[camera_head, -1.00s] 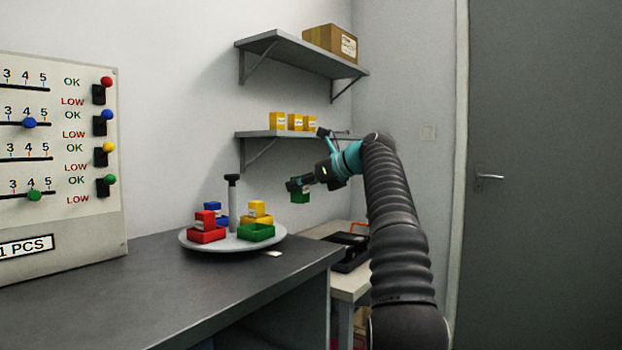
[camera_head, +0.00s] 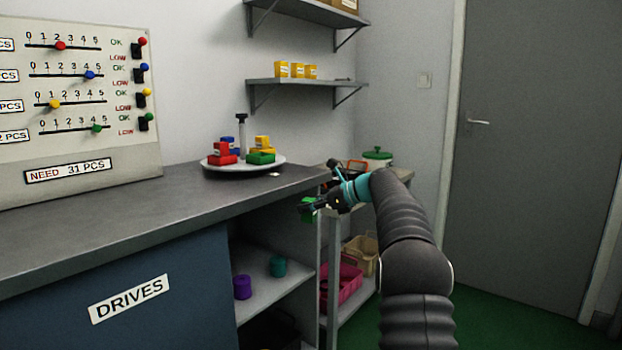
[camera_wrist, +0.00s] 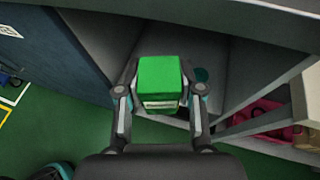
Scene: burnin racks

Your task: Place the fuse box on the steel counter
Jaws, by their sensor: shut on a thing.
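A small green box (camera_head: 309,214) with a pale label is in my gripper (camera_head: 314,205); I take it as the fuse box, but its label is unreadable. In the wrist view the box (camera_wrist: 160,78) sits between the two fingers, which press its sides. The dark grey counter (camera_head: 150,213) runs along the wall at the left. The box is in the air by the counter's right end, a little below the level of its top in the head view. In the wrist view the counter's edge crosses the top of the picture.
A round turntable (camera_head: 215,166) with red, yellow and green bins stands on the counter's far end. Below, an open shelf (camera_head: 262,297) holds a purple and a teal cylinder. A side rack (camera_head: 335,250) with a pink crate (camera_head: 347,285) is to the right. The counter's front is clear.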

